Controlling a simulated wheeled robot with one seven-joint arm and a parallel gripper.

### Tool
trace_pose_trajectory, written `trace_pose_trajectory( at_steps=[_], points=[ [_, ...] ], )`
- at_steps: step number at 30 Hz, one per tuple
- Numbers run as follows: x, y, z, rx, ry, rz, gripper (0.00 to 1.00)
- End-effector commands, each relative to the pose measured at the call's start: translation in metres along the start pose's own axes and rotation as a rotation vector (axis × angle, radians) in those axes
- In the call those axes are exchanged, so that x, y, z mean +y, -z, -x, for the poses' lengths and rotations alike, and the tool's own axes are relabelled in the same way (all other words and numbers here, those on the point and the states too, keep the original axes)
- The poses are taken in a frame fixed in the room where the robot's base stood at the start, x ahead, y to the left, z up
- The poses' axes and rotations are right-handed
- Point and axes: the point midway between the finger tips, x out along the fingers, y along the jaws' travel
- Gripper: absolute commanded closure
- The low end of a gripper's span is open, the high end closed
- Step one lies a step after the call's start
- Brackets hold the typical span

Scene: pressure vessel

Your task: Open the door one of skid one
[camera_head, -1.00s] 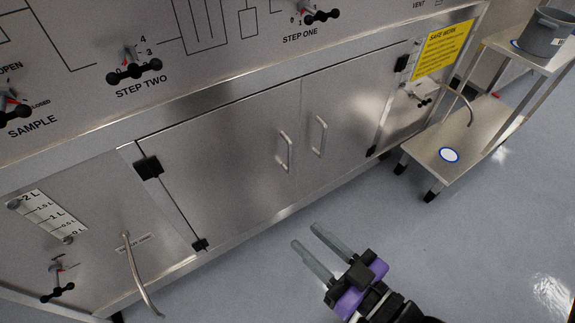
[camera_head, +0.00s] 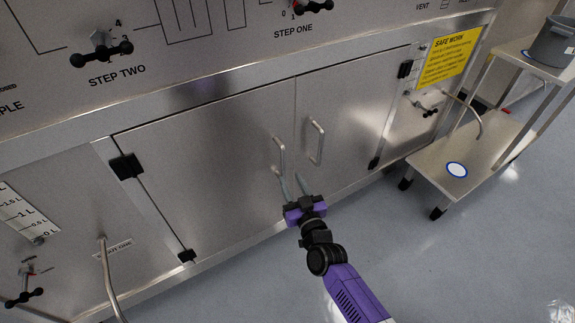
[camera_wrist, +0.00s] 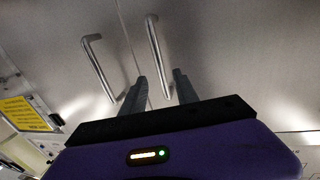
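The skid has two closed steel doors, the left door (camera_head: 210,160) and the right door (camera_head: 355,110), meeting at a middle seam. No label shows which is door one. The left door's bar handle (camera_head: 279,155) and the right door's bar handle (camera_head: 317,143) stand upright beside the seam. My gripper (camera_head: 292,180) is open and empty, just below the left door's handle. In the wrist view the fingers (camera_wrist: 159,77) are apart, and that handle (camera_wrist: 156,45) lies between them in the picture. Contact cannot be told. The other handle (camera_wrist: 96,65) is further left.
Valve knobs (camera_head: 101,50) are on the sloped panel above the doors. A bent pipe (camera_head: 108,275) sticks out at the lower left. A steel cart (camera_head: 480,150) with a grey pot (camera_head: 555,42) stands at the right.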

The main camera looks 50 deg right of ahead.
Motion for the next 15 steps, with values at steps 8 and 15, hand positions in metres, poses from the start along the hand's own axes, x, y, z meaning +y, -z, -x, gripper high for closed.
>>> trace_pose_trajectory(
  at_steps=[8, 15],
  points=[
    [-0.001, 0.002, -0.032, 0.006, 0.001, 0.014, 0.64],
    [-0.001, 0.001, -0.065, 0.004, 0.001, 0.014, 0.64]
  ],
)
